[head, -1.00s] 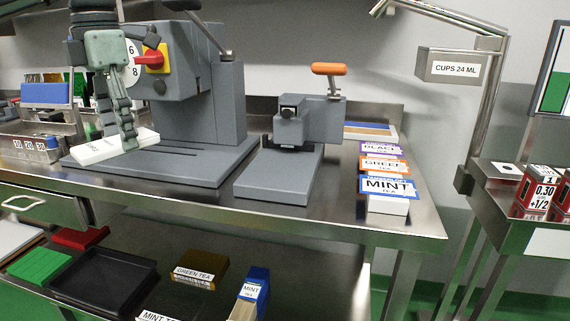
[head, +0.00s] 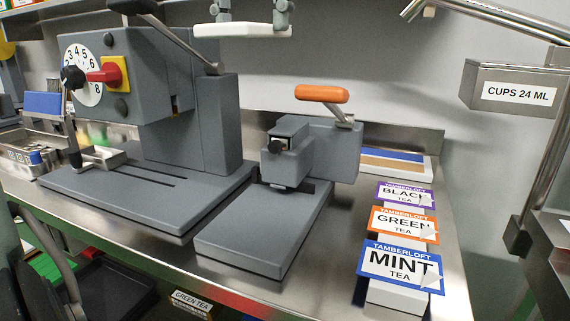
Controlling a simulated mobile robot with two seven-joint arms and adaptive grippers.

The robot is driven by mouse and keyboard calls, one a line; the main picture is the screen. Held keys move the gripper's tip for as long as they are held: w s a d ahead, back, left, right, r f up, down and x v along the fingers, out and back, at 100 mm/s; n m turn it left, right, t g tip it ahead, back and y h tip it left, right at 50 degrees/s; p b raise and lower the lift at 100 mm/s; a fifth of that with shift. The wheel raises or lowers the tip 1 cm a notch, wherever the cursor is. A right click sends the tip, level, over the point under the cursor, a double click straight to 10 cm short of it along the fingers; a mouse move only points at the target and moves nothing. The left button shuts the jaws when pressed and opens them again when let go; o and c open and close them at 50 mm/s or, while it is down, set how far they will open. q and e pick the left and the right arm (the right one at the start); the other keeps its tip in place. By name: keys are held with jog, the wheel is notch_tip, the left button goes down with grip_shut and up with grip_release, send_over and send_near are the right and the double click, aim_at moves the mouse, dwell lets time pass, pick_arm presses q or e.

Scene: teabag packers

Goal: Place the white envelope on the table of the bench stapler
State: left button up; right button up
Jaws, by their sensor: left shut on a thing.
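The white envelope (head: 242,31) is at the top middle of the head view, up in the air and apart from both machines. My left gripper (head: 251,18) is shut on it; only its fingertips show at the top edge, and the rest is cut off. The bench stapler (head: 318,150), a small grey machine with an orange handle, stands on the steel bench. Its flat grey table (head: 262,232) reaches toward the front and is bare. The envelope is above and behind the stapler's table in the picture. My right gripper is not in view.
A large grey machine (head: 205,120) with a dial and red switch stands left of the stapler. Black, green and mint tea packs (head: 400,265) line the right side of the bench. A cups box (head: 515,92) hangs from a steel post at right.

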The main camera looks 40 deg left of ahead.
pick_arm(q)
notch_tip(320, 180, down, 9)
send_over(259, 220)
notch_tip(259, 220, down, 14)
jog(key=shift+f, duration=0.65)
notch_tip(259, 220, down, 4)
jog(key=shift+r, duration=0.15)
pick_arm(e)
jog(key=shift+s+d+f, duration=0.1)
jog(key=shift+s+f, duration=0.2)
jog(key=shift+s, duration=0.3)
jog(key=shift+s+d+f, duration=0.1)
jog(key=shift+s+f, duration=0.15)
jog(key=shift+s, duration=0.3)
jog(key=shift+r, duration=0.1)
pick_arm(q)
jog(key=o, duration=0.9)
jog(key=shift+o, duration=0.2)
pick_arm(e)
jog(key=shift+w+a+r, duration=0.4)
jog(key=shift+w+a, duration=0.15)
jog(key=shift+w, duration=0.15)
